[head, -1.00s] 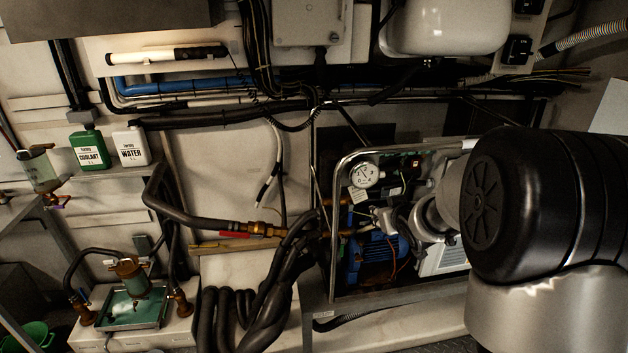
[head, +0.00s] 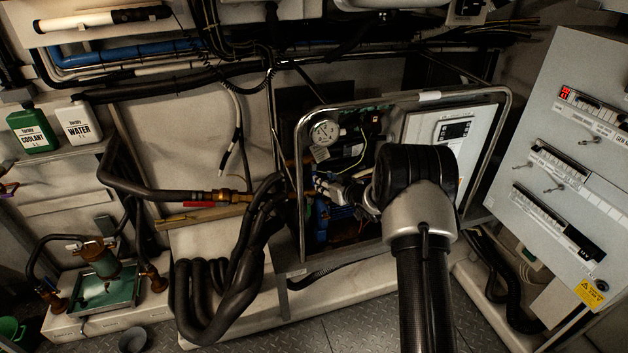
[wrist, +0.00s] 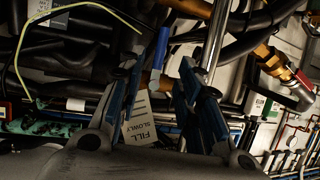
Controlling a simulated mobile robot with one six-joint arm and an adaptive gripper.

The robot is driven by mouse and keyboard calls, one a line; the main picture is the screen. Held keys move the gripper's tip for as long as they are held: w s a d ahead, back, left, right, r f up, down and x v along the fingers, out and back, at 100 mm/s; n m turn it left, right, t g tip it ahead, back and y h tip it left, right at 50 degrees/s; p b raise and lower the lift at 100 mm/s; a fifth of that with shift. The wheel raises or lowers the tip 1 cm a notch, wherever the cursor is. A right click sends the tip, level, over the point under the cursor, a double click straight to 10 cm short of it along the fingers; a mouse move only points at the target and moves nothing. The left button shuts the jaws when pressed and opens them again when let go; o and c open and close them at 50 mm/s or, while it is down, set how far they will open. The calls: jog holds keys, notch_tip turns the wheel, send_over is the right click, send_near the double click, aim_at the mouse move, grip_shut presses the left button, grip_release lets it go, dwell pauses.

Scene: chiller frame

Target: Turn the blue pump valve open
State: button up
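A blue lever-like handle (wrist: 161,47), which looks like the blue pump valve, shows in the wrist view just beyond my fingertips, beside a brass pipe fitting. My gripper (wrist: 168,78) has two blue-padded fingers standing apart, with the handle ahead of the gap between them. No contact is visible. In the head view my gripper (head: 326,188) reaches into the left side of the metal-framed pump unit (head: 302,230), below the pressure gauge (head: 324,132). The valve handle cannot be made out there; my gripper and the shadows obscure that area.
A white tag reading "FILL SLOWLY" (wrist: 139,122) hangs near my left finger. Thick black hoses (head: 215,295) lie left of the unit, and a red-handled valve (head: 200,204) sits on a pipe. A grey cabinet (head: 560,110) stands at the right. Floor shows in front.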

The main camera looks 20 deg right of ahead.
jog(key=b+x, duration=0.1)
jog(key=x, duration=0.8)
jog(key=shift+b, duration=0.4)
grip_shut()
